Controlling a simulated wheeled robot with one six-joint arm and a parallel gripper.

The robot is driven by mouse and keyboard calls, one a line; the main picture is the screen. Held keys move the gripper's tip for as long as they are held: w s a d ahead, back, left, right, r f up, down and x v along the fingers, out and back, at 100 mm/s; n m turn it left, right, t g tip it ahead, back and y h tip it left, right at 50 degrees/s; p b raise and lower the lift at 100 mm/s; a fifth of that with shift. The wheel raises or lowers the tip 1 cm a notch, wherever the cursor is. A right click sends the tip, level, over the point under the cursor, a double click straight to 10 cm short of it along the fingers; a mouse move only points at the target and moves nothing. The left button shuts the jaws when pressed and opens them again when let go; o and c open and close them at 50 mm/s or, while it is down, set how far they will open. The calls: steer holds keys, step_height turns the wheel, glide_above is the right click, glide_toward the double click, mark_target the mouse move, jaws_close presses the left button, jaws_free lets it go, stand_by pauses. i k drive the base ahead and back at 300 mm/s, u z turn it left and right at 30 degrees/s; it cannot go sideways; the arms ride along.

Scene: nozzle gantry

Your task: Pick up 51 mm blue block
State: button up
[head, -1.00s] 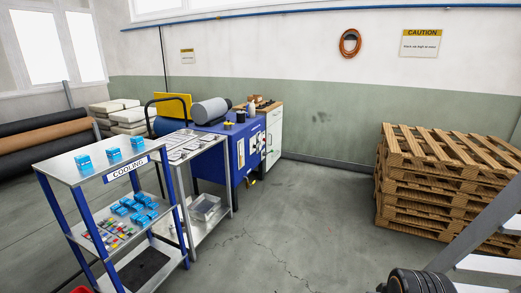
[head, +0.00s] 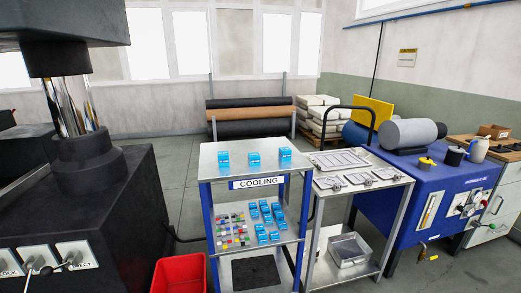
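Three blue blocks stand apart in a row on the top shelf of the cooling rack (head: 219,190): a left block (head: 224,159), a middle block (head: 254,160) and a right block (head: 285,154). Several more blue blocks (head: 266,213) lie on the middle shelf. I cannot tell from this view which one is the 51 mm block. My gripper is not in view.
Small coloured pieces (head: 232,231) lie on the middle shelf. A red bin (head: 180,273) stands left of the rack, near a dark press (head: 80,215). A grey cart (head: 385,185) and a blue hydraulic unit (head: 440,185) stand to the right.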

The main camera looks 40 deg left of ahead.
mark_target(285, 153)
steer(key=u, duration=0.95)
steer(key=i, duration=1.2)
steer(key=u, duration=1.05)
